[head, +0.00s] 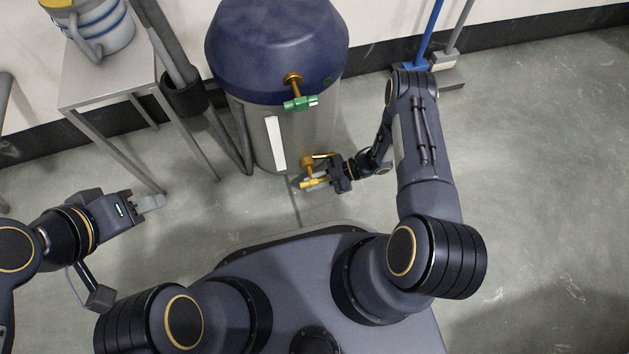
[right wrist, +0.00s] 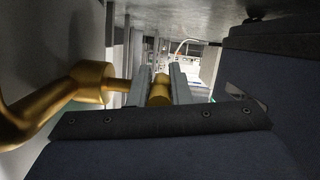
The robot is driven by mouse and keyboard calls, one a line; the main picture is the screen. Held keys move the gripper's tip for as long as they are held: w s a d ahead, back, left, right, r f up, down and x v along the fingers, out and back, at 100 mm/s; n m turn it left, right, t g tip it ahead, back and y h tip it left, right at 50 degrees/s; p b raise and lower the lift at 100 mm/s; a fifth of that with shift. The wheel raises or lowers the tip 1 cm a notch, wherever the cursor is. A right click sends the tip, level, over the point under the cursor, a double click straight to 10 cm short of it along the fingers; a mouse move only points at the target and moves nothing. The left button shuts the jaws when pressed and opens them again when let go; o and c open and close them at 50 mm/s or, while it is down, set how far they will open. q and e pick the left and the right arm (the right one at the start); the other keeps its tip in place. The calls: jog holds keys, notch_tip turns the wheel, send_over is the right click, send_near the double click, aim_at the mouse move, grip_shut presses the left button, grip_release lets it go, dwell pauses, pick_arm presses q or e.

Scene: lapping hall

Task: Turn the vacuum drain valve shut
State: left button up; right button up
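A tank with a dark blue domed top (head: 277,45) and a grey lower body stands against the wall. Low on its front is a brass valve (head: 308,163) with a yellow-brass handle (head: 313,184); I take it to be the drain valve. My right gripper (head: 318,182) is at this handle. In the right wrist view its fingers (right wrist: 160,88) lie on both sides of a brass bar (right wrist: 160,92), apparently touching it, with the brass pipe (right wrist: 90,82) to the left. My left gripper (head: 150,202) is empty, away to the left; its finger gap is not clear.
A second brass outlet with a green handle (head: 300,103) sits higher on the tank. A metal table (head: 100,87) with a striped jug (head: 98,28) stands at the left, beside a grey hose (head: 170,45). Blue and grey poles stand by the wall at right. The floor at right is clear.

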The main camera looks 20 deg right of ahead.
jog(key=o, duration=0.5)
jog(key=shift+c, duration=0.2)
jog(key=p+v, duration=0.2)
jog(key=v, duration=0.5)
jog(key=shift+d, duration=0.4)
